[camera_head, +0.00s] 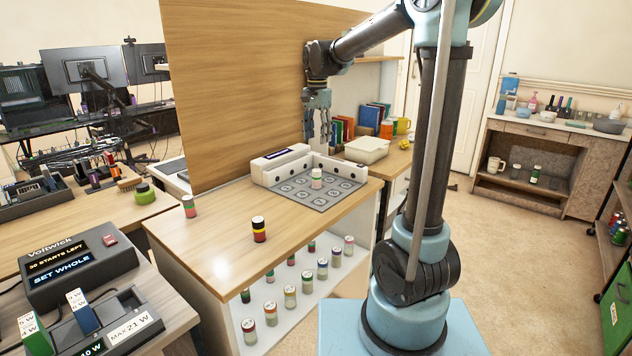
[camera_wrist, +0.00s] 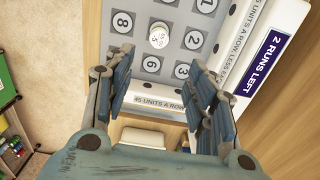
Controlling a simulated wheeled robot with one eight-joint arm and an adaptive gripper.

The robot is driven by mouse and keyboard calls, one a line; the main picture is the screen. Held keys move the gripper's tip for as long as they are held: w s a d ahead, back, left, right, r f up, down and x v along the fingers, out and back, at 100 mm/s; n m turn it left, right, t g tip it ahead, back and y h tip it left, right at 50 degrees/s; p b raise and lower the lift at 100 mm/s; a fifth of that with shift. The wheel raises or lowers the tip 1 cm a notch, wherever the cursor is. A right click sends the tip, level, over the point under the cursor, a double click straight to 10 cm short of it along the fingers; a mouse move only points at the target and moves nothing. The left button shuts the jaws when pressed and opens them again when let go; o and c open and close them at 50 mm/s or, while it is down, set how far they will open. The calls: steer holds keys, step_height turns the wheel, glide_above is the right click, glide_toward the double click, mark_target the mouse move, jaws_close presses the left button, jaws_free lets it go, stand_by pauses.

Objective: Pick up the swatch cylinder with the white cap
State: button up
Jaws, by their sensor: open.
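A small cylinder with a white cap (camera_head: 317,178) stands upright on the grey numbered pad (camera_head: 310,202) on the wooden table. In the wrist view the white-capped cylinder (camera_wrist: 159,36) shows from above, among the numbered circles of the pad. My gripper (camera_head: 318,132) is open and empty, high above the pad's back edge. In the wrist view my gripper (camera_wrist: 162,60) has its fingers spread wide, with the cylinder beyond the fingertips and nothing between them.
A white raised rim (camera_head: 282,162) bounds the pad at the back. Several more cylinders sit on the shelf below. A tall wooden panel (camera_head: 235,90) rises behind; a beige box (camera_head: 367,150) stands beyond the pad.

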mark_target(317, 170)
step_height(317, 170, down, 11)
steer(key=shift+f, duration=0.1)
steer(key=shift+s+a+f, duration=0.1)
steer(key=shift+s+f, duration=0.05)
steer(key=shift+f, duration=1.15)
steer(key=shift+s+f, duration=0.15)
steer(key=shift+f, duration=1.15)
steer(key=c, duration=1.1)
